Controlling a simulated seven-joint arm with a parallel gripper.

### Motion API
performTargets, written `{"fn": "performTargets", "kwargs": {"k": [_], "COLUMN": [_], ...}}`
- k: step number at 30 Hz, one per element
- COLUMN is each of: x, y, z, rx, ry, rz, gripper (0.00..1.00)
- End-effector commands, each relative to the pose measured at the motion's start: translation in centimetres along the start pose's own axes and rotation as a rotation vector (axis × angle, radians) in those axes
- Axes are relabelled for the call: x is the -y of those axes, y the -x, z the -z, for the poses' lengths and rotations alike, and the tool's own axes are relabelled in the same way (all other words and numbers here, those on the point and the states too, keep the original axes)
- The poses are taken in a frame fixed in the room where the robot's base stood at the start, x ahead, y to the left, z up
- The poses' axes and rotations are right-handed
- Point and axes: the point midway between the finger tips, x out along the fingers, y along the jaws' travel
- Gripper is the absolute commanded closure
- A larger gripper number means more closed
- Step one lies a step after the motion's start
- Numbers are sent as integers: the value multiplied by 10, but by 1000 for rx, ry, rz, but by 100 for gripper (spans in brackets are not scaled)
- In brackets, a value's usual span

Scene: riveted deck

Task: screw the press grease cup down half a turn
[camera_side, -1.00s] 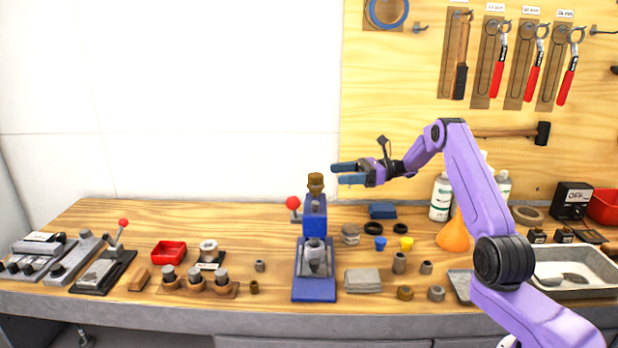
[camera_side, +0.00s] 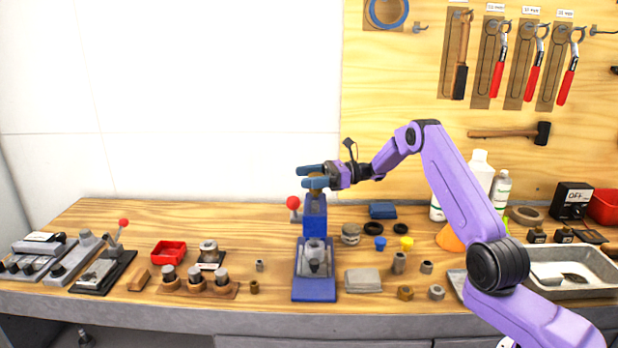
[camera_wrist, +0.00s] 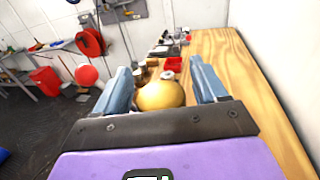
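The brass-brown grease cup (camera_side: 316,191) sits on top of the blue press (camera_side: 315,220), mostly hidden by my gripper's fingers in the side view. My gripper (camera_side: 313,176) reaches in level from the right, with its blue fingers on either side of the cup. In the wrist view the cup's rounded golden top (camera_wrist: 160,95) lies between the two fingers of my gripper (camera_wrist: 163,88). Gaps show between it and both fingers, so the gripper is open around the cup, not gripping it.
The press's red lever knob (camera_side: 293,203) stands just left of the press head, below finger height. A grey folded cloth (camera_side: 363,281), a blue box (camera_side: 383,210) and small parts lie right of the press. A red tray (camera_side: 169,252) stands to the left. The air above the press is clear.

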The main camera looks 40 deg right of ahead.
Motion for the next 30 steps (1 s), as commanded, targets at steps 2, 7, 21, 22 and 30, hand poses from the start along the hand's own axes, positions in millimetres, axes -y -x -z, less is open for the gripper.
{"fn": "performTargets", "kwargs": {"k": [2,7,21,22,30], "x": [0,0,2,2,6], "y": [0,0,0,0,1], "z": [0,0,0,0,0], "rx": [0,0,0,-1,-1], "ry": [0,0,-2,-2,-1], "rz": [0,0,151,174,387], "gripper": [51,80,80,80,80]}}
